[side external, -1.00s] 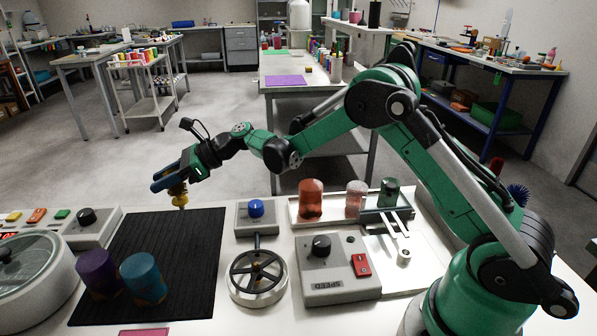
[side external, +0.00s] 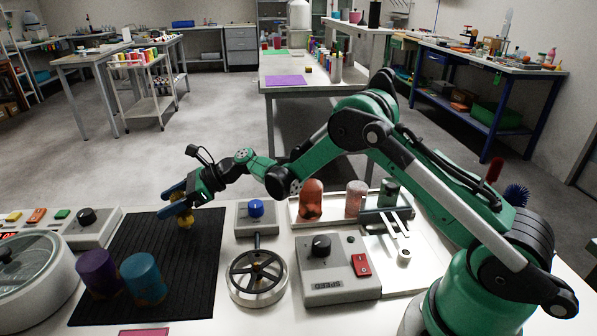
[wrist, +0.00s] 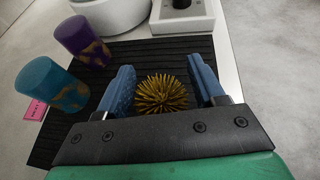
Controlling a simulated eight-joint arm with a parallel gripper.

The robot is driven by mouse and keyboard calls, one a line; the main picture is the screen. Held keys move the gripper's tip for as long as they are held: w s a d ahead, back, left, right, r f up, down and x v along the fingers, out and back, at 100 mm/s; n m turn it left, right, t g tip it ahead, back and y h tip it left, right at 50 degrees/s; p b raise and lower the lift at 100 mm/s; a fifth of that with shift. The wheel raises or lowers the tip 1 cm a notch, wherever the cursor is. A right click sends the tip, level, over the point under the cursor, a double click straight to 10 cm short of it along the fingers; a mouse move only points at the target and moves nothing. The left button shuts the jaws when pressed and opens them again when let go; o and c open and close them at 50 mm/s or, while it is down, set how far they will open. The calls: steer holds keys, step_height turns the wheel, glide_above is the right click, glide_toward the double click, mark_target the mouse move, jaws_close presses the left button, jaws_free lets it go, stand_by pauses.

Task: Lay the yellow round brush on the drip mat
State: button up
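The yellow round brush (side external: 185,221) is at the far part of the black ribbed drip mat (side external: 195,262), just below my gripper (side external: 172,201), and appears to rest on the mat. In the wrist view, the brush (wrist: 161,94) shows its bristles between the two blue fingers of my gripper (wrist: 162,88). The fingers are apart, with visible gaps on both sides of the bristles. The mat (wrist: 150,52) shows behind it. The brush's handle is hidden, so I cannot tell how it lies.
A purple cylinder (side external: 97,273) and a teal cylinder (side external: 143,278) stand on the mat's near left. A handwheel (side external: 257,279) and a speed box (side external: 338,285) are right of the mat. A round lidded vessel (side external: 30,268) is at left. The mat's middle is clear.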

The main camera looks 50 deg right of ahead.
steer(key=shift+s+d+r, duration=0.15)
steer(key=shift+d+r, duration=0.05)
steer(key=shift+r, duration=0.05)
steer(key=v, duration=1.1)
steer(key=s+r+n+h, duration=0.2)
steer(key=s+n+h, duration=0.3)
steer(key=s+n, duration=0.4)
steer(key=s+r+n+h, duration=0.2)
steer(key=s+n+h, duration=0.4)
steer(key=n, duration=1)
steer(key=s, duration=0.3)
steer(key=shift+s+g, duration=0.25)
steer(key=shift+g, duration=0.15)
steer(key=shift+d, duration=0.1)
